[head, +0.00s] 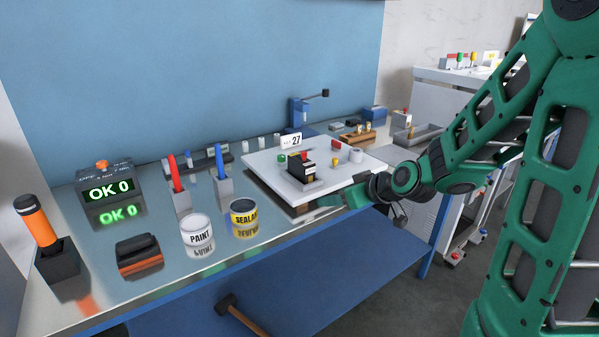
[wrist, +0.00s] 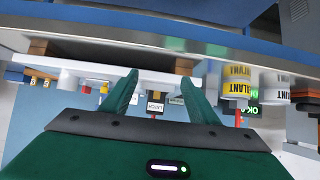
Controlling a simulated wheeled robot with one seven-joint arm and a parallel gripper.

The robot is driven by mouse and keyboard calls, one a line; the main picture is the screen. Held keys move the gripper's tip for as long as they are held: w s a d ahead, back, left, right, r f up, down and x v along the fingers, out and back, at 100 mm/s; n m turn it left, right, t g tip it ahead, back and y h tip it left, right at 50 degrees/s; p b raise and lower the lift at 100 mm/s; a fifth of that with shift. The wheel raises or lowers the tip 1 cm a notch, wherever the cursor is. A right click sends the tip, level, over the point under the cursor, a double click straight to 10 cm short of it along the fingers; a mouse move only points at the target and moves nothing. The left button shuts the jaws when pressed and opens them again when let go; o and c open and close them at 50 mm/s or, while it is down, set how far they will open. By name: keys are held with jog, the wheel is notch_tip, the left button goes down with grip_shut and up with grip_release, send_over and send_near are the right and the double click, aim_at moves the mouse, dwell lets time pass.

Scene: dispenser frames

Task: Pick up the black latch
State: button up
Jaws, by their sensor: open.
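The black latch (head: 301,168) is a small dark upright block with a red top and a yellow band. It stands on a grey base on the white board (head: 262,162). In the wrist view, which is upside down, a black-and-white block with a label (wrist: 156,103) appears between my fingers; the label seems to read LATCH. My gripper (head: 325,203) is at the front edge of the board, to the right of and nearer than the latch. Its two green fingers (wrist: 159,80) are apart with nothing held, and the latch is beyond their tips.
Small cylinders and a sign reading 27 (head: 291,140) share the board. The sealant can (head: 244,218) and paint can (head: 197,235) stand to its left, with a red-handled holder (head: 178,188) behind. A wooden block (wrist: 184,66) shows under the board.

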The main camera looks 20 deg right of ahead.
aim_at(311, 172)
jog(key=w+r+t, duration=0.1)
jog(key=w+a+r+t, duration=0.1)
jog(key=w, duration=0.1)
jog(key=w+r+t, duration=0.1)
jog(key=w, duration=0.1)
jog(key=shift+w+a+r+y, duration=0.15)
jog(key=shift+a+r+y, duration=0.15)
jog(key=shift+a+y, duration=0.1)
jog(key=shift+w+a+t, duration=0.15)
jog(key=shift+w+t, duration=0.15)
jog(key=shift+w, duration=0.05)
jog(key=x, duration=0.4)
jog(key=shift+w+a, duration=0.1)
jog(key=shift+w, duration=0.3)
jog(key=shift+a+r+x, duration=0.15)
jog(key=shift+x, duration=1.2)
jog(key=shift+a+r+x, duration=0.1)
jog(key=shift+r+x, duration=0.05)
jog(key=shift+x, duration=1.15)
jog(key=c, duration=1.4)
